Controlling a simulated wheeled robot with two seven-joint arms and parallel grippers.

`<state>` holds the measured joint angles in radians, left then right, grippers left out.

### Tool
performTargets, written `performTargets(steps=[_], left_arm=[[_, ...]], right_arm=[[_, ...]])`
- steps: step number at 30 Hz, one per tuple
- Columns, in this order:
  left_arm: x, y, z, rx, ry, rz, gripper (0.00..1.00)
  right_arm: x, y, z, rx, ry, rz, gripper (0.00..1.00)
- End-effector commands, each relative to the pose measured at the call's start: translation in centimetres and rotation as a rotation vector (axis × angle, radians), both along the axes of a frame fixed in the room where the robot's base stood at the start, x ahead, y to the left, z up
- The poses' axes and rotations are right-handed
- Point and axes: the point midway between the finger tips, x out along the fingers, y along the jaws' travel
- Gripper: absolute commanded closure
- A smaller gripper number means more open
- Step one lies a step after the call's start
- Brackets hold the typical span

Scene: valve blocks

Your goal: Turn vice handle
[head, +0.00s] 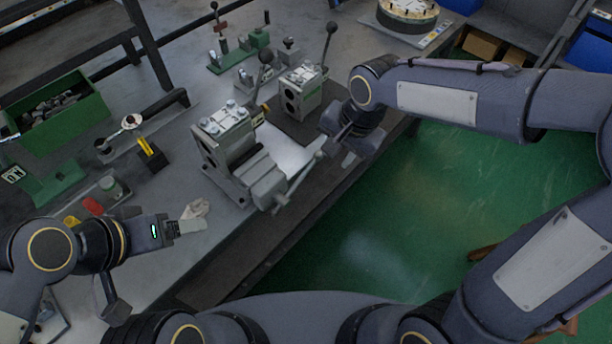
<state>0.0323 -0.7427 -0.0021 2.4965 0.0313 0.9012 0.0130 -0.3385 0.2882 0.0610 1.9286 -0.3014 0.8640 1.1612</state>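The grey vice (228,140) is fixed near the front edge of the bench, with its front jaw (262,180) toward the green floor. Its handle (299,179) is a light metal bar at the front, slanting from lower left to upper right. My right gripper (338,152) is at the upper end of the handle, pointing down and left. It overlaps that end in the head view; whether its fingers touch or grip the bar is unclear. My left gripper (186,227) is low over the bench, left of the vice and away from the handle. Its finger opening is not clear.
A pale crumpled item (196,208) lies at the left gripper's tip. A second grey block (301,90) with a black-knobbed lever stands behind the vice. A green bin (62,112) is at the left. The green floor (400,220) in front of the bench is open.

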Motion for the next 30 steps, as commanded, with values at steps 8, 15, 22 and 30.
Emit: performTargets(steps=[8,15,22,30], left_arm=[[0.0,0.0,-0.7,0.000,0.000,0.000,0.20],[0.0,0.0,-0.6,0.000,0.000,0.000,0.20],[0.0,0.0,-0.4,0.000,0.000,0.000,0.20],[0.0,0.0,-0.3,0.000,0.000,0.000,0.20]], right_arm=[[2.2,5.2,-4.4,-0.036,0.057,-0.090,0.67],[2.5,5.7,-7.2,-0.038,0.064,-0.096,0.67],[2.9,6.2,-10.6,-0.037,0.062,-0.096,0.67],[3.1,6.4,-12.1,-0.036,0.060,-0.097,0.67]])
